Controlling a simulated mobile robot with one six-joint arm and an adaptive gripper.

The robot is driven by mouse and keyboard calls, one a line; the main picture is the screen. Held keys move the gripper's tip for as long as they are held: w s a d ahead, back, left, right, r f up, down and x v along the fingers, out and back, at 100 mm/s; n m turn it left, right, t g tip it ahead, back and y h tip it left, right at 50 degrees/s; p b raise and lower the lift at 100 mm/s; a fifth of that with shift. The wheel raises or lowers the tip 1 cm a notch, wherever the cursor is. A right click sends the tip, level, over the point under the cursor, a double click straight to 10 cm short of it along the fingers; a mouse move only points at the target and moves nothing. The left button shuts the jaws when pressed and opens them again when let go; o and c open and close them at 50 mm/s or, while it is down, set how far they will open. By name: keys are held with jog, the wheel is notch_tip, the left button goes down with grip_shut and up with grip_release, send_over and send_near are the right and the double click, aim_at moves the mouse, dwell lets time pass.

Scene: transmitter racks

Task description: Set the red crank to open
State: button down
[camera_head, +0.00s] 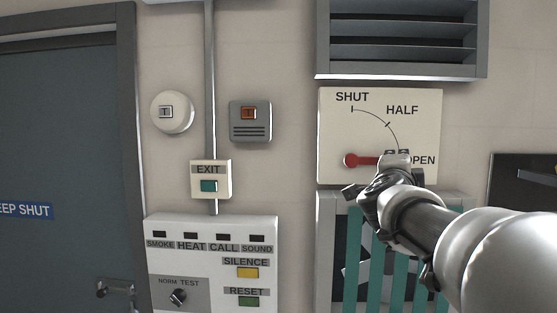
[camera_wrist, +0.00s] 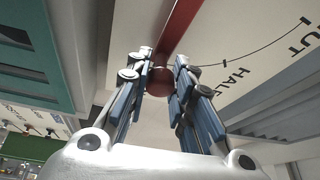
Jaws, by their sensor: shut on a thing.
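The red crank (camera_head: 360,160) is mounted on a cream dial plate (camera_head: 335,115) marked SHUT, HALF and OPEN. Its round hub is at the plate's lower left, and its arm points right, nearly level, toward the OPEN label (camera_head: 422,160). My gripper (camera_head: 397,158) covers the crank's outer end and the arc's end near OPEN. In the wrist view, the red crank (camera_wrist: 180,30) runs down to a round red knob (camera_wrist: 160,82) between the two fingers. My gripper (camera_wrist: 164,75) is shut on that knob end.
A grey louvred vent (camera_head: 400,40) is above the plate, and a grey frame with teal slats (camera_head: 364,255) is below. To the left are an alarm panel (camera_head: 215,228), an EXIT button box (camera_head: 210,180) and a door (camera_head: 60,130). A dark panel (camera_head: 520,185) is at right.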

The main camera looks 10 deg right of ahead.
jog(key=shift+f, duration=0.1)
jog(key=c, duration=1.4)
grip_release()
jog(key=v, duration=1.2)
jog(key=shift+a, duration=0.1)
